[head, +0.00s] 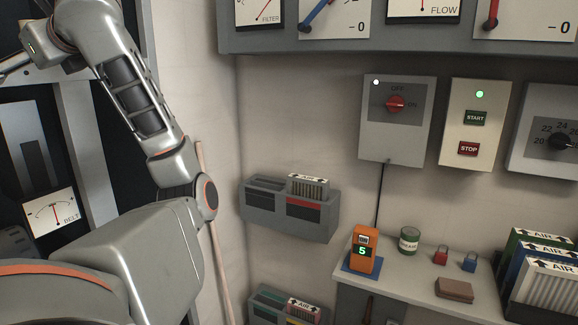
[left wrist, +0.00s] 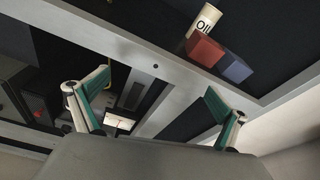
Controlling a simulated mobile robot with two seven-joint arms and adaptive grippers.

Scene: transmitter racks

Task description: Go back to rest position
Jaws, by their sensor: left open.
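My left arm rises along the left side of the head view and bends over at the top left. Part of its gripper (head: 12,66) shows at the left edge there, in front of the rack. In the left wrist view the left gripper (left wrist: 157,80) is open, its two green-padded fingers wide apart with nothing held between them. My right gripper is in neither view.
Beyond the fingers are a grey rack frame and a shelf with an Oil can (left wrist: 204,21), a red block (left wrist: 205,49) and a blue block (left wrist: 235,68). A workbench (head: 400,280) with an orange meter (head: 364,250) stands right. A switch box (head: 397,120) is wall-mounted.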

